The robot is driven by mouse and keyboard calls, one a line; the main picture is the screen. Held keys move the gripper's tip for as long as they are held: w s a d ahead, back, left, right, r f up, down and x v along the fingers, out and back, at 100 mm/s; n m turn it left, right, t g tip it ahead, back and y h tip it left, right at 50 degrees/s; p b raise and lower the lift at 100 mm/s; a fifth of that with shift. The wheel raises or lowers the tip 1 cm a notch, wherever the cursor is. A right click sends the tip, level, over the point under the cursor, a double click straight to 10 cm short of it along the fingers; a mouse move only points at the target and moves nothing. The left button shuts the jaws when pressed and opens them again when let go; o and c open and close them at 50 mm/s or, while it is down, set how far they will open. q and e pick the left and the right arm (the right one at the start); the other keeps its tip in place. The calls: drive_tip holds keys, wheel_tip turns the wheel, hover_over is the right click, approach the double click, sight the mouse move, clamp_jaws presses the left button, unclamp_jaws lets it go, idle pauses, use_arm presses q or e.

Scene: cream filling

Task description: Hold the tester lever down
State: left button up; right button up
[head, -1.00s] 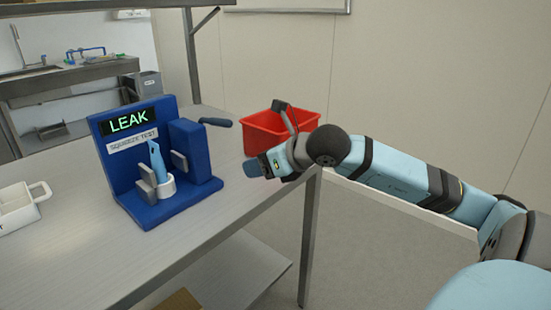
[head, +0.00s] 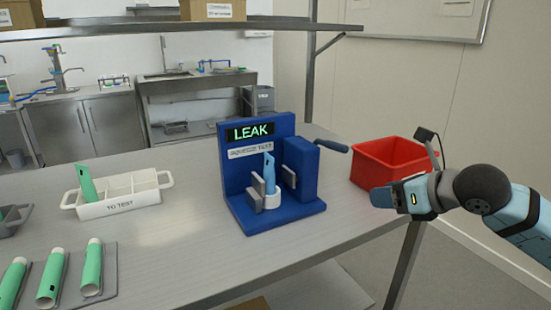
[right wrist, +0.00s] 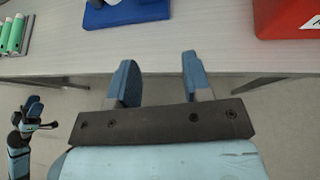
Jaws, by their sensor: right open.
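The blue squeeze tester (head: 305,185) stands on the table, its display reading LEAK. Its dark lever (head: 332,146) sticks out to the right near the top of the right-hand block. A light-blue tube (head: 269,173) stands in the white cup (head: 266,214) between the grey jaws. My right gripper (head: 382,196) is right of the tester, below the lever and apart from it. In the right wrist view my right gripper (right wrist: 158,75) is open and empty, with the tester's blue base (right wrist: 125,14) beyond. An arm at that view's lower left seems to be my left one; its jaw state is unclear.
A red bin (head: 390,160) stands behind my right gripper, near the table's right end. A white TO TEST tray (head: 118,208) holds a green tube on the left. Several green tubes (head: 50,280) lie on a grey rack at front left. The tabletop before the tester is clear.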

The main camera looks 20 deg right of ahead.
drive_tip(key=s+a+f+m+t+y, duration=0.1)
drive_tip(key=s+a+f+m+t, duration=0.15)
drive_tip(key=a+f+m, duration=0.55)
drive_tip(key=s+a+f+m+t+y, duration=0.15)
drive_tip(key=s+a+f+m, duration=0.3)
drive_tip(key=a+m, duration=0.8)
drive_tip(key=s+a+f+m+t+y, duration=0.1)
drive_tip(key=s+a+f+m, duration=0.35)
drive_tip(key=m, duration=0.95)
use_arm(q)
drive_tip(key=s+a+r+g+y+p, duration=0.4)
drive_tip(key=r+p, duration=0.5)
drive_tip(key=p, duration=2.6)
drive_tip(key=shift+s+a+g, duration=0.15)
drive_tip(key=shift+a+g, duration=0.55)
drive_tip(key=shift+a, duration=0.55)
use_arm(e)
drive_tip(key=s+d+r+g+h, duration=0.2)
drive_tip(key=d+r+g+h, duration=0.2)
drive_tip(key=r+g, duration=0.1)
drive_tip(key=shift+s+r+g, duration=0.3)
drive_tip(key=shift+r+g, duration=0.1)
drive_tip(key=shift+r, duration=0.45)
